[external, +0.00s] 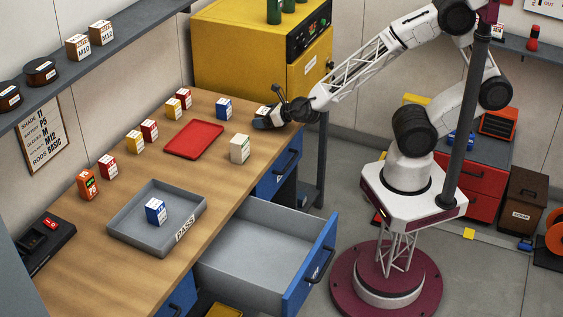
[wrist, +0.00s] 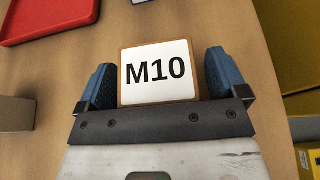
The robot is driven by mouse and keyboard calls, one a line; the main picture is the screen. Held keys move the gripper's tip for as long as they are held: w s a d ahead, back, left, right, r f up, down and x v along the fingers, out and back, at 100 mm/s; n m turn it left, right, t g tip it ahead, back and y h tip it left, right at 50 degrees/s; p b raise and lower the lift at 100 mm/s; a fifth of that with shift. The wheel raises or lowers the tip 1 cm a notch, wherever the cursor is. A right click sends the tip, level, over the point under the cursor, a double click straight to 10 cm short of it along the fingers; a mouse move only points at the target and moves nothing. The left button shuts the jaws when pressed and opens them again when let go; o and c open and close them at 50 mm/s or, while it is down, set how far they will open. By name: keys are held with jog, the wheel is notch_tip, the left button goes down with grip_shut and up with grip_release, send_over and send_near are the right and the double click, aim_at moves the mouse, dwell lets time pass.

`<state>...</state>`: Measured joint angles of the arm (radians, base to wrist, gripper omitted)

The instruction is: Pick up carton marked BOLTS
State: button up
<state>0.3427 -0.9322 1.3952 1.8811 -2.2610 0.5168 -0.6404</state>
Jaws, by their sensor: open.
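My gripper (external: 268,117) is at the far right end of the workbench, low over its top. In the wrist view its two blue fingers (wrist: 158,78) are apart, one on each side of a carton with a white M10 label (wrist: 157,72) and a brown edge. The carton is between them, with narrow gaps showing at its sides. In the external view the gripper mostly hides this carton. I cannot read the word BOLTS on any carton in either view.
A red tray (external: 194,140), a blue carton (external: 224,108) and a pale carton (external: 240,149) stand near my gripper. Red and yellow cartons line the back. A grey PASS tray (external: 127,228) holds a blue carton (external: 156,211). A drawer (external: 325,250) is open in front.

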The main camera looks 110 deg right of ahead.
aim_at(264, 111)
dwell(0.4)
jog(key=c, duration=1.3)
jog(key=shift+r, duration=0.15)
jog(key=shift+r, duration=1.75)
jog(key=s+a, duration=0.2)
jog(key=s, duration=0.2)
jog(key=s+a+r, duration=0.1)
jog(key=s+a, duration=0.1)
jog(key=s, duration=0.3)
jog(key=s+a, duration=0.3)
jog(key=s, duration=0.2)
jog(key=shift+s+r, duration=0.15)
jog(key=shift+s, duration=0.05)
